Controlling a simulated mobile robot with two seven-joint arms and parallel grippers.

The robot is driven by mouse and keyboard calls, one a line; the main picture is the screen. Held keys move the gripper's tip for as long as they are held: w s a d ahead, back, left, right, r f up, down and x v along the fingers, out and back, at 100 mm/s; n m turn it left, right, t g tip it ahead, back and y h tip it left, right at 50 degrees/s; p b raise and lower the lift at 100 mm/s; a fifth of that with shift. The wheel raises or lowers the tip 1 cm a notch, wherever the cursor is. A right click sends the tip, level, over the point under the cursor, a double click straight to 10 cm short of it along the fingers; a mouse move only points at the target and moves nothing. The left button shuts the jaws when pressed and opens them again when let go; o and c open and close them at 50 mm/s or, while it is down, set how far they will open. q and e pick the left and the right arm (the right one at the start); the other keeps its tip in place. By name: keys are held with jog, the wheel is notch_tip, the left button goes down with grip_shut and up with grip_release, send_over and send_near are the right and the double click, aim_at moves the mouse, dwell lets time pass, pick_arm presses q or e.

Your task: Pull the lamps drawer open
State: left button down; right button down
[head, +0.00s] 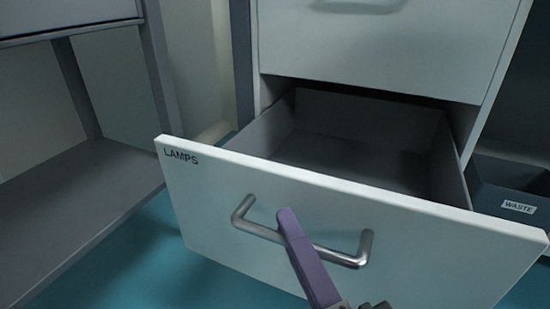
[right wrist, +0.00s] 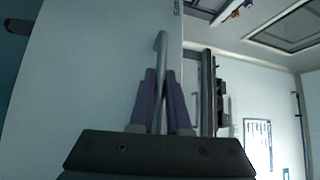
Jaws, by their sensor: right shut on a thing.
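The lamps drawer (head: 400,235) is pulled out of its cabinet, with the word LAMPS at the top left of its white front. Its dark grey inside (head: 340,140) shows and looks empty where I can see it. A metal bar handle (head: 255,229) is fixed across the front. My right gripper (head: 290,225) is at the middle of the handle, its purple fingers shut on the bar. In the right wrist view the fingers (right wrist: 161,100) stand on both sides of the handle (right wrist: 160,50). My left gripper is not in view.
Another drawer (head: 390,45) above is shut. A dark bin labelled WASTE (head: 515,190) stands at the right beside the cabinet. A grey shelf frame (head: 80,190) stands at the left. The teal floor (head: 180,265) shows clear left of the drawer front.

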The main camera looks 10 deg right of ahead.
jog(key=s+a, duration=0.4)
jog(key=s, duration=0.2)
jog(key=shift+s+a, duration=0.35)
jog(key=shift+s, duration=0.05)
jog(key=c, duration=0.9)
grip_release()
jog(key=p+v, duration=0.2)
jog(key=v, duration=0.8)
